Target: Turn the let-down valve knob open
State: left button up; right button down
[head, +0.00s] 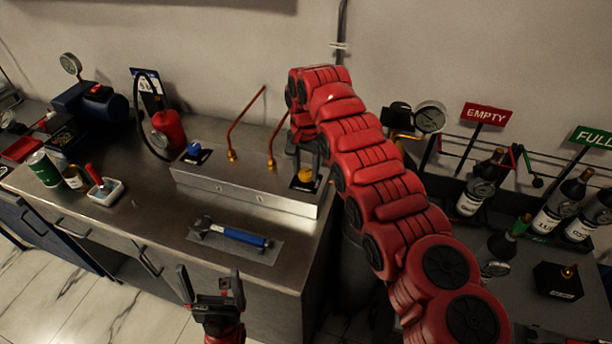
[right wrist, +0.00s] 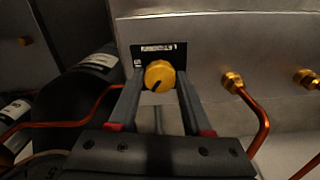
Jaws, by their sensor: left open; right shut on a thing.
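A yellow knob (head: 306,174) sits on a black label plate at the right end of a steel manifold block (head: 240,188). In the right wrist view the yellow knob (right wrist: 159,75) shows a dark pointer mark and lies between the fingertips. My right gripper (right wrist: 158,92) is shut on the yellow knob. In the head view my right gripper (head: 300,160) reaches down onto it, partly hidden by my arm. A blue knob (head: 194,149) sits at the block's left end. My left gripper (head: 212,285) is open and empty in front of the bench.
An adjustable wrench (head: 230,235) lies on a mat at the bench front. A red canister (head: 168,130) with a gauge stands at left. Bottles (head: 480,185) and a pressure gauge (head: 430,117) stand right of my right arm.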

jog(key=n+b, duration=0.1)
jog(key=n, duration=0.2)
jog(key=shift+f+n, duration=0.1)
jog(key=shift+n, duration=0.2)
jog(key=shift+n+b, duration=0.5)
jog(key=shift+n, duration=1.3)
jog(key=shift+c, duration=1.6)
grip_release()
